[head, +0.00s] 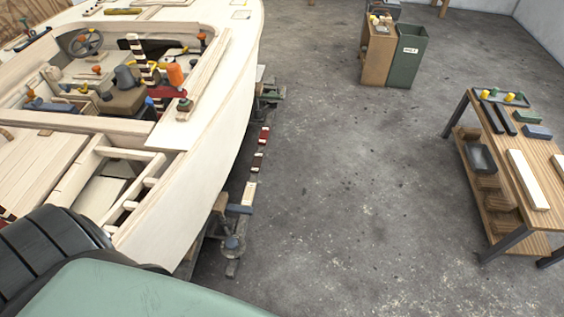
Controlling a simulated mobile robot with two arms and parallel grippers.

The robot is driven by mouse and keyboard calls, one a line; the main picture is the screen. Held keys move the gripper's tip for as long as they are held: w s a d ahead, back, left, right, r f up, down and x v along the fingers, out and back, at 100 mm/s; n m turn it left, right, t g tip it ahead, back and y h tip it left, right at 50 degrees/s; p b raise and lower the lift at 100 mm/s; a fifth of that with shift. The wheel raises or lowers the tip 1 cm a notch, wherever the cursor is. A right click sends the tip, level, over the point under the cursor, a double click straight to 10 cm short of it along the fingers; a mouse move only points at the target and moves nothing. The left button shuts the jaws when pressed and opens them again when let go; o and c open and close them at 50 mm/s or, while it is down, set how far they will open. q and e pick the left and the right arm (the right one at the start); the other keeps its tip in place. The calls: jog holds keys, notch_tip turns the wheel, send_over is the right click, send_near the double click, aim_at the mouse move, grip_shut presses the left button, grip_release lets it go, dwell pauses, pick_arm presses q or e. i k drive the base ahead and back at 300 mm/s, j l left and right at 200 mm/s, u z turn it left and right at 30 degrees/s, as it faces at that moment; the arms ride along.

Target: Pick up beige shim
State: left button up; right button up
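I cannot pick out the beige shim with certainty. A long flat cream piece (527,180) lies on the wooden workbench (545,152) at the right, and I cannot tell whether it is a shim. Several small pale wooden pieces lie in and on the plywood boat hull (217,118) at the left, too small to tell apart. Neither of my grippers is in view. A dark ribbed part and a pale green part of my own body cover the lower left corner.
Orange, blue and striped items crowd the hull's cockpit. A green bin (407,60) stands beside a brown cabinet (377,58) at the back. The grey floor (350,180) between hull and bench is clear.

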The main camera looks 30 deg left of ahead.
aim_at(249, 192)
jog(key=i+l+u, duration=0.1)
jog(key=i+u, duration=0.15)
jog(key=i, duration=0.25)
jog(key=i+l+u, duration=0.15)
jog(key=i+u, duration=0.15)
jog(key=i, duration=0.2)
jog(key=i+l+u, duration=0.25)
jog(key=i, duration=0.2)
